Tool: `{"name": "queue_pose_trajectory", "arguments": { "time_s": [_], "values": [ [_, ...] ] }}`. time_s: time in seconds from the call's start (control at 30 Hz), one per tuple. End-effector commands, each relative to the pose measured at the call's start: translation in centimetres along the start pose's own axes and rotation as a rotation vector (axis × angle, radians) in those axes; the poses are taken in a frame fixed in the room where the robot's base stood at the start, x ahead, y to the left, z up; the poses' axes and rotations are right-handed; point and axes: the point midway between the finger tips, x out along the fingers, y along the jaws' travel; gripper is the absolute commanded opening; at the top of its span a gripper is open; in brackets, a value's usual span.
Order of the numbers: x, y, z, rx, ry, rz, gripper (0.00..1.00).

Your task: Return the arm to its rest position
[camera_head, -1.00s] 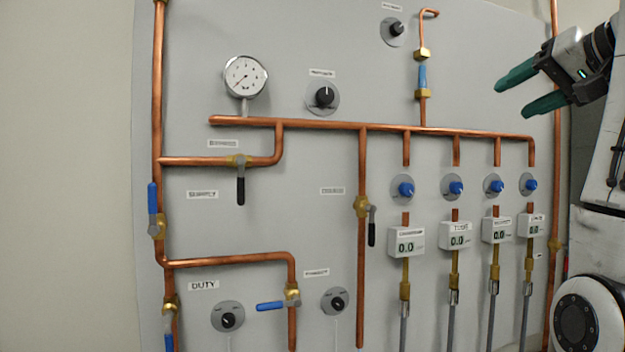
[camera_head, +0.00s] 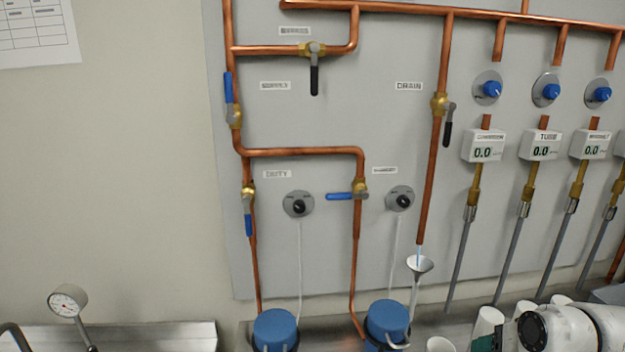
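My gripper is out of view now. Only a white rounded part, which looks like a link of my arm (camera_head: 560,330), shows at the bottom right corner. I cannot see whether the gripper holds anything. No marked rest position for the arm shows.
A grey wall panel (camera_head: 330,115) carries copper pipes, blue- and black-handled valves and several digital readouts (camera_head: 484,146). Below it, two blue-topped vessels (camera_head: 275,329) (camera_head: 388,319), a funnel (camera_head: 420,265) and white cups (camera_head: 488,325) stand near the arm link. A gauge (camera_head: 67,300) is at lower left.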

Motion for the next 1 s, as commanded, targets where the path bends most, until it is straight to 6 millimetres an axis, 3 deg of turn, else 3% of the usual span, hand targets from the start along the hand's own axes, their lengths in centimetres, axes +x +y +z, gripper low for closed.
{"name": "queue_pose_trajectory", "arguments": {
  "time_s": [0.03, 0.27, 0.5, 0.6, 0.8, 1.0],
  "values": [
    [1.2, 0.4, 3.2, -0.020, -0.041, 0.015, 0.59],
    [3.6, 2.3, 15.8, -0.126, -0.198, 0.081, 0.59],
    [2.7, 4.9, 28.2, -0.249, -0.360, 0.139, 0.59],
    [1.6, 5.9, 32.1, -0.295, -0.415, 0.158, 0.59],
    [0.0, 7.1, 36.3, -0.350, -0.477, 0.178, 0.59],
    [-0.3, 7.3, 37.0, -0.360, -0.488, 0.181, 0.59]
  ]
}}
